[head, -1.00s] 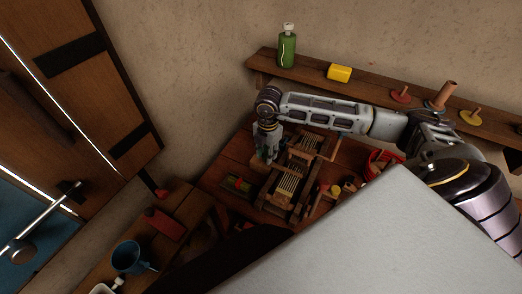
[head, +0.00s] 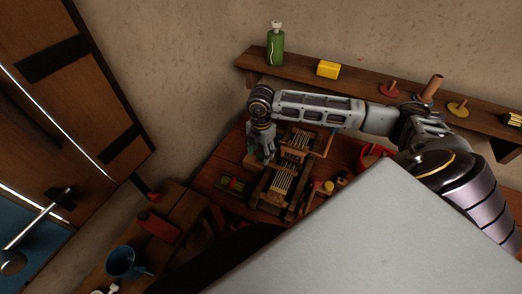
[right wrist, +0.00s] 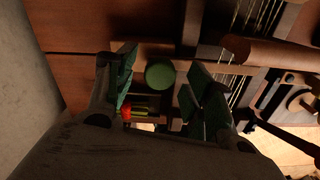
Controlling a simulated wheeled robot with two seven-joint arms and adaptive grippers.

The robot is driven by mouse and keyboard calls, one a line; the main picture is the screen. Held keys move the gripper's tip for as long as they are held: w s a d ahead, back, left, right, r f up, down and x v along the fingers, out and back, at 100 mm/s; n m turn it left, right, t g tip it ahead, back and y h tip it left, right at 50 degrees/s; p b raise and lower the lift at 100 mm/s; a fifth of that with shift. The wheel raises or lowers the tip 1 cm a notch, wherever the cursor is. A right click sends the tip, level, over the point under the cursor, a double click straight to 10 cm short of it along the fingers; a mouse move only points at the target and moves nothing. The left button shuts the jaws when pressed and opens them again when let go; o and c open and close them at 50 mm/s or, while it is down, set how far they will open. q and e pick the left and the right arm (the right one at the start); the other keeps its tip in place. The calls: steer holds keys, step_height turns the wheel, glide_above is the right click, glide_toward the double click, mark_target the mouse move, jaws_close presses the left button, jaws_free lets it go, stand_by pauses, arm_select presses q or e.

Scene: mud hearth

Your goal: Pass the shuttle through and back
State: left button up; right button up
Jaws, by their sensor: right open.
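A small wooden loom (head: 261,193) with pale warp threads stands on the brown table. The threads also show in the right wrist view (right wrist: 262,14), at upper right. My right gripper (head: 262,153) points down beside the loom's left side. In the right wrist view its green-padded fingers (right wrist: 163,92) are apart, with nothing clasped between them. A round green thing (right wrist: 160,75) shows between and beyond the fingertips; I cannot tell whether it is the shuttle or whether it touches a finger. A small green and red item (head: 232,184) lies left of the loom. My left gripper is out of view.
A wall shelf behind holds a green bottle (head: 275,45), a yellow block (head: 328,69) and several pegged discs. A red container (head: 372,157) stands right of the loom.

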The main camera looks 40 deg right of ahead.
step_height(320, 180, up, 12)
stand_by(0.7)
